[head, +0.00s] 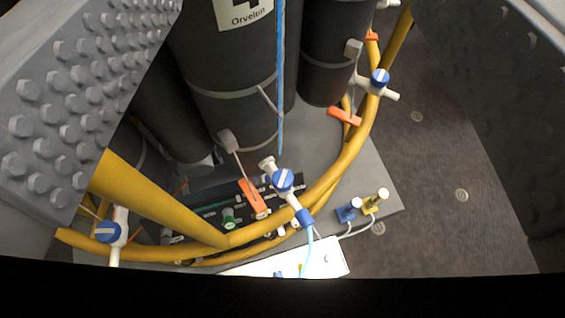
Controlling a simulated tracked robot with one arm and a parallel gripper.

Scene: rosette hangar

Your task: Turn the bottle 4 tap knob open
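Bottle 4 (222,60) is a dark upright cylinder at the top centre, with a white label (243,10) reading "4" and "Orveløn", cut by the frame edge. Below it, a white tap with a round blue knob (282,180) sits at the yellow hose ring. The knob has a pale mark; whether it stands open or closed I cannot tell. My gripper (295,130) is wide open. Its studded left finger fills the upper left and its darker right finger the upper right. The knob lies between them in the picture, apparently untouched.
Similar blue-knobbed taps sit at right (380,77) and lower left (108,232). Yellow hoses (335,172) curve around the bottles. An orange-ended lever (253,198) hangs left of the middle tap. A thin blue line (281,90) runs above it. Small blue and yellow connectors (348,212) stand right.

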